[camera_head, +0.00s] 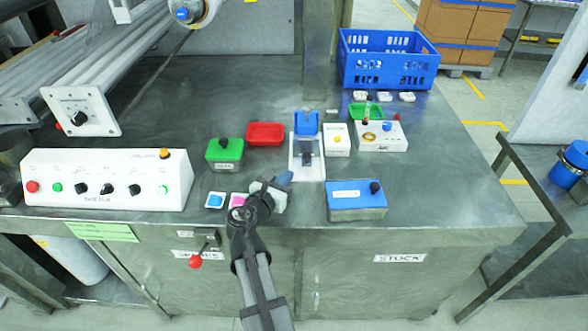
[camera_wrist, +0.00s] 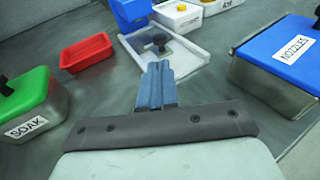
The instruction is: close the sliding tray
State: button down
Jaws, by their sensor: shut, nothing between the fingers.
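The sliding tray (camera_head: 319,174) is a flat white piece with a dark knob, lying in front of a small blue housing (camera_head: 306,123). In the wrist view the tray (camera_wrist: 190,55) and its black knob (camera_wrist: 159,40) are just beyond my fingers, with the blue housing (camera_wrist: 130,10) behind. My gripper (camera_head: 286,178) is at the tray's front left corner in the head view. Its blue fingers (camera_wrist: 157,72) are shut with nothing between them and point toward the knob. They hide part of the tray's near edge. I cannot tell whether they touch it.
A red tray (camera_head: 265,134) and a green-lidded SOAK box (camera_head: 224,150) stand to the left. A blue-lidded NOZZLES box (camera_head: 356,200) stands at the front right. A white box with a yellow button (camera_head: 337,140) is close on the right. A blue crate (camera_head: 388,60) is at the back.

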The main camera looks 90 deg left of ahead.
aim_at(304, 155)
jog(key=v, duration=0.4)
jog(key=shift+s+d, duration=0.1)
jog(key=shift+d, duration=0.25)
jog(key=w+n+g, duration=0.1)
jog(key=w, duration=0.1)
jog(key=w+d+n+g+y, duration=0.1)
jog(key=w+g, duration=0.1)
jog(key=shift+d, duration=0.2)
jog(key=shift+w+d+n+g+y, duration=0.3)
jog(key=shift+w+n+g, duration=0.35)
jog(key=shift+n+g, duration=0.15)
jog(key=x, duration=1.4)
jog(key=shift+s+a, duration=0.1)
jog(key=x, duration=0.3)
jog(key=shift+s+a+r, duration=0.25)
jog(key=shift+a, duration=0.05)
jog(key=shift+a+r, duration=0.1)
jog(key=shift+a, duration=0.35)
jog(key=shift+r, duration=0.1)
